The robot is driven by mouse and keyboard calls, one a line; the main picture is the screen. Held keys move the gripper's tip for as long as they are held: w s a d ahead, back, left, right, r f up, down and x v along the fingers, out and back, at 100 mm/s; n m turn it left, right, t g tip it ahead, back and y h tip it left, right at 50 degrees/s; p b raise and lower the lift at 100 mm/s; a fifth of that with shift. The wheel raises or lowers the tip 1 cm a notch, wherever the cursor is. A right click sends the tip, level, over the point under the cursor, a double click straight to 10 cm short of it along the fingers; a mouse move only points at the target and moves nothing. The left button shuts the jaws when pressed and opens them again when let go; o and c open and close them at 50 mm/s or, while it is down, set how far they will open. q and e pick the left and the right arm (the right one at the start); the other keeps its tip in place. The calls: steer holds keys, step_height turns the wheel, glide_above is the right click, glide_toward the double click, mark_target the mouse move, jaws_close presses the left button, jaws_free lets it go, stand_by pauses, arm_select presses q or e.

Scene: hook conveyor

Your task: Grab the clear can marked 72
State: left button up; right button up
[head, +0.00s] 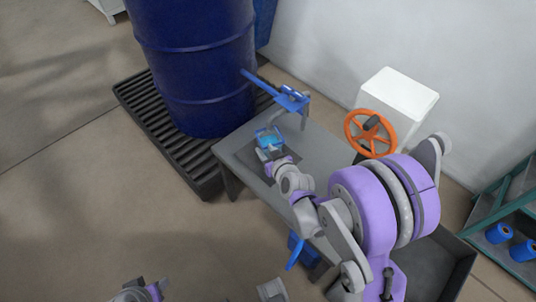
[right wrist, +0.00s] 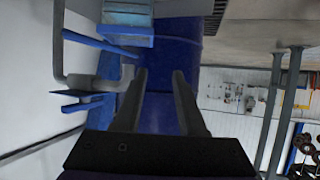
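A small see-through container with light blue in it (head: 268,137) stands on the grey table (head: 240,150) in the head view, below the blue tap-like fixture. No number can be read on it. My right gripper (head: 268,153) is at its near side in the head view. In the right wrist view my right gripper (right wrist: 159,75) has its two fingers apart with nothing between them, and a light blue see-through thing (right wrist: 127,18) sits off to the upper left. A grey and purple part of my left arm shows at the bottom edge of the head view; its fingers cannot be made out.
A tall dark blue drum (head: 195,65) stands on a black slatted pallet (head: 180,140) beside the table. A blue fixture on a grey post (head: 292,98) rises at the table's back. A white box (head: 400,97) and orange handwheel (head: 371,133) are to the right.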

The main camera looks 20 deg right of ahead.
mark_target(259, 139)
steer(key=shift+t+h, duration=0.3)
steer(key=b+x, duration=0.1)
steer(key=x, duration=0.3)
steer(key=d+f+b+x, duration=0.1)
steer(key=x, duration=0.3)
steer(key=s+f+x, duration=0.1)
steer(key=x, duration=0.4)
steer(key=shift+s+d+f+b, duration=0.1)
steer(key=shift+d+f+b, duration=0.15)
steer(key=shift+b, duration=0.15)
arm_select(q)
steer(key=f, duration=0.4)
steer(key=shift+w, duration=0.2)
arm_select(e)
steer(key=shift+r, duration=0.1)
jaws_close()
